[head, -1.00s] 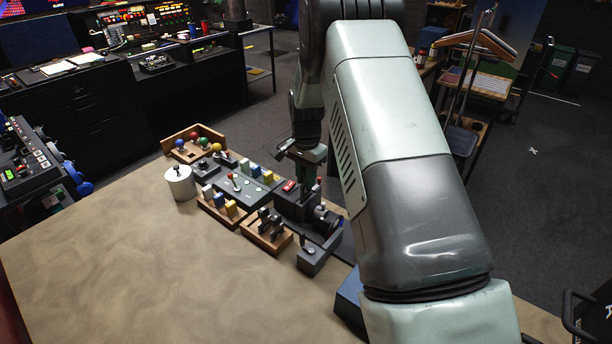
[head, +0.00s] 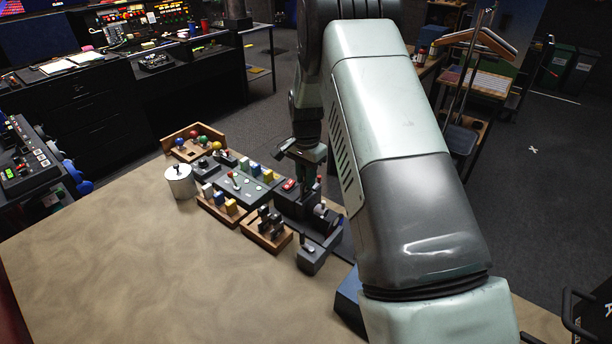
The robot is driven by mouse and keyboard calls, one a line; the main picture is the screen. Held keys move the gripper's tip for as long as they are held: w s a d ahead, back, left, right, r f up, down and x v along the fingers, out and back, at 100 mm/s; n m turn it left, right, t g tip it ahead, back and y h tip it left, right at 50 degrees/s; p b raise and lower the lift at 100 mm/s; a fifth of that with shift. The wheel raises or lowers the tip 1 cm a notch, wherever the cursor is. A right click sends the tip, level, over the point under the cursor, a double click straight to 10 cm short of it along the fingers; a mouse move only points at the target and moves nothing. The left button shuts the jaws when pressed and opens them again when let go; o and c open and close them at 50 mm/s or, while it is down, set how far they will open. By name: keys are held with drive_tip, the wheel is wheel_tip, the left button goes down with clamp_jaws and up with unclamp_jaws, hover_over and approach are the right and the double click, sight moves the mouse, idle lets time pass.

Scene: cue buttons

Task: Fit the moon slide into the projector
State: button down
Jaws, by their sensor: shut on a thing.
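My gripper (head: 306,176) points down over the dark projector (head: 298,207), at the far right end of the row of devices. It is shut on a small dark slide, mostly hidden by the fingers and my arm. Its picture is too small to read, so I cannot tell that it is the moon one. I also cannot tell whether the slide touches the projector. A wooden rack (head: 256,240) with several dark upright slides stands just in front of the projector.
A grey control panel (head: 243,190) with a red-tipped lever lies left of the projector. A white cylinder (head: 180,184) stands at left. A small dark box (head: 311,258) sits in front. The near tabletop (head: 190,270) is clear.

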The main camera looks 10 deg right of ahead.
sight(306, 196)
drive_tip(key=shift+f, duration=2.25)
idle(0.8)
drive_tip(key=c, duration=0.8)
unclamp_jaws()
drive_tip(key=shift+r, duration=3.5)
